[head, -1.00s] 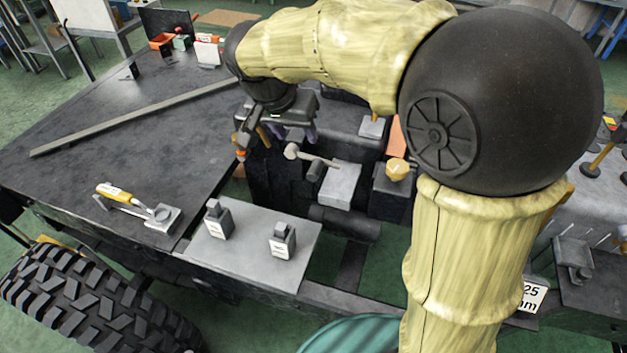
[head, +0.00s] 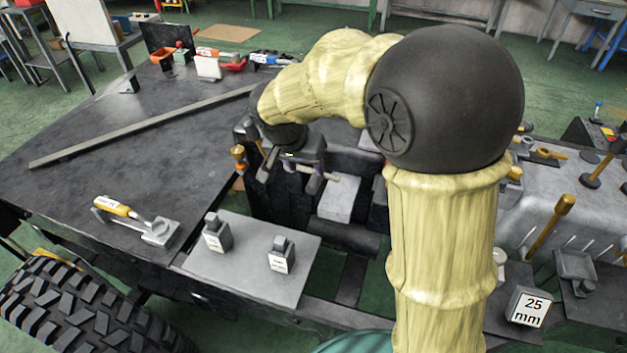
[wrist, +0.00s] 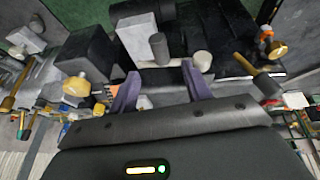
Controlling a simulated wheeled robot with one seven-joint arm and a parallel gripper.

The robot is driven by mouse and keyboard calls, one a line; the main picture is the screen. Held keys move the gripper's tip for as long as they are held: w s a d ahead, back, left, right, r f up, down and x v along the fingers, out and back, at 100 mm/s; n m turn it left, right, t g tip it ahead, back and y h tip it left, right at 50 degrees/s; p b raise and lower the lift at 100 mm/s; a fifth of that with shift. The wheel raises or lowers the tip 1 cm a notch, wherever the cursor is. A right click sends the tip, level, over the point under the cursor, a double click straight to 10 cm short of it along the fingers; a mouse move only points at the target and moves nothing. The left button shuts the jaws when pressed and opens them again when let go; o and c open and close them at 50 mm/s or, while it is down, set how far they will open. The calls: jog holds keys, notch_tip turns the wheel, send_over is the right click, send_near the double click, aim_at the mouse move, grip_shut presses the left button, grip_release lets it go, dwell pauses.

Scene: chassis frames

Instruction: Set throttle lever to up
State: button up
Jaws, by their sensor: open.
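A lever with a pale rounded knob (wrist: 203,61) and a thin, roughly level rod shows in the wrist view just beyond my fingertips. I take it as the throttle lever, though no label on it can be read. In the head view its rod (head: 328,176) shows beside my gripper, which hides the knob. My gripper (head: 290,178) is over the dark chassis bay. In the wrist view its two purple fingers (wrist: 160,80) are apart with nothing held between them. Whether they touch the lever cannot be told.
A pale grey block (head: 340,198) and a dark cylinder (head: 335,238) are beside the lever. A brass-knobbed handle (wrist: 272,54) stands right of the fingers in the wrist view. A grey plate (head: 245,275) with two small weights lies in front.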

aim_at(313, 181)
jog(key=x, duration=0.8)
jog(key=shift+d+f, duration=0.1)
jog(key=shift+f, duration=0.15)
grip_shut()
